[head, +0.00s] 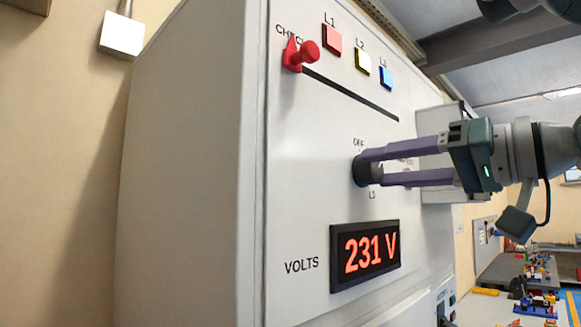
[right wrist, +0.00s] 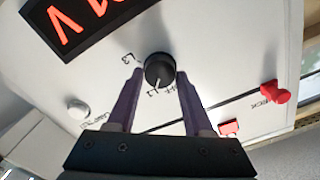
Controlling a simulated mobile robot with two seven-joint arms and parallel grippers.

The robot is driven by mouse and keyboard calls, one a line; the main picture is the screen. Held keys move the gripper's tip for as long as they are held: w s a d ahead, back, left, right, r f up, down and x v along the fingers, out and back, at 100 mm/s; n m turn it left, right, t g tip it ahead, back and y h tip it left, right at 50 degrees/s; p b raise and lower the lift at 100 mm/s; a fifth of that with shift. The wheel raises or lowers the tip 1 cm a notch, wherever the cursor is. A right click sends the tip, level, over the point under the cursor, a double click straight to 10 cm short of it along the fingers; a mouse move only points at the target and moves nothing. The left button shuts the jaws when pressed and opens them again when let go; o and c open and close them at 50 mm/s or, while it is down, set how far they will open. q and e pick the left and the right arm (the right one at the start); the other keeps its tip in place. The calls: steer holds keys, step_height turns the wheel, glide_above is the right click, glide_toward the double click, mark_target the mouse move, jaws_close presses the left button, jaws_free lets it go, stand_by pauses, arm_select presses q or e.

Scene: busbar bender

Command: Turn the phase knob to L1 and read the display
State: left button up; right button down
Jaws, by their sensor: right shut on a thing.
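The black round phase knob (head: 366,172) is on the light grey panel, with "OFF" above it and "L3" below it in the head view. My right gripper (head: 368,168) comes from the right, its two purple fingers shut on the knob, one above and one below. In the right wrist view the knob (right wrist: 159,70) lies between the fingertips. A white mark on its face points toward the gripper, at a small label that seems to read L1. The lit display (head: 366,254) reads "231 V" in red. My left gripper is not in view.
A red handle (head: 301,53) sits at the "CHECK" end of a dark slot. Red L1 (head: 332,40), yellow L2 (head: 363,62) and blue L3 (head: 386,77) squares line the panel top. A grey box (head: 436,150) stands behind my right gripper.

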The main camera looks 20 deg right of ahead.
steer(key=shift+c, duration=1.5)
jaws_free()
steer(key=shift+w, duration=0.1)
